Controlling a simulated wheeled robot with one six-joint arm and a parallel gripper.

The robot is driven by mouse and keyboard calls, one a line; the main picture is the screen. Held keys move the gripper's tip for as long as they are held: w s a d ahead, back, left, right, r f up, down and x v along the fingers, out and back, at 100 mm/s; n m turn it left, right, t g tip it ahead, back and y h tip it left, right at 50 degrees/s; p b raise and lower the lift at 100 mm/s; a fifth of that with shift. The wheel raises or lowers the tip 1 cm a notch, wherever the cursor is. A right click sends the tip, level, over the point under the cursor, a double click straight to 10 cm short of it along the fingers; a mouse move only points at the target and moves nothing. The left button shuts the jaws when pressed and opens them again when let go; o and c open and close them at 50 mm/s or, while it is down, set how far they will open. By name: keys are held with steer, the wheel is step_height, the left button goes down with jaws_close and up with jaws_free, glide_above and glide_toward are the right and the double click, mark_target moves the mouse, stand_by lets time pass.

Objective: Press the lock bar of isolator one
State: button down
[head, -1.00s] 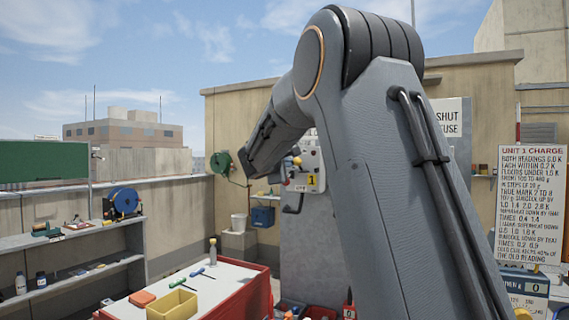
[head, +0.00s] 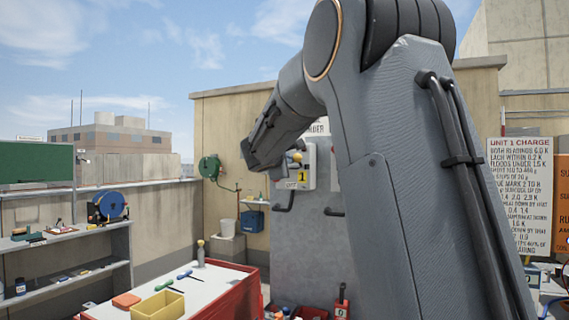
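Isolator one (head: 306,178) is a pale box with a yellow label "1", mounted on a grey panel behind my arm. A yellow part shows at its upper left, close to the end of my arm. A dark bent handle or pipe (head: 284,202) shows at its lower left. I cannot make out the lock bar. My arm's wrist end reaches left and down in front of the box's left side. The gripper's fingers cannot be made out, and I cannot tell whether it touches the box.
A red bench (head: 232,302) with a yellow tray (head: 158,306), screwdrivers and a bottle stands front left. Grey shelves (head: 68,243) line the left wall. A green hose reel (head: 209,167) hangs behind. A charge sign (head: 520,196) stands at right. Red bins sit below the panel.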

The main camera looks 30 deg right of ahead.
steer(key=shift+d+r, duration=0.1)
steer(key=w+a+f+b, duration=0.1)
steer(key=w+a+b, duration=0.1)
steer(key=w, duration=0.1)
steer(key=b+v, duration=0.3)
steer(key=v, duration=0.6)
steer(key=shift+a, duration=0.45)
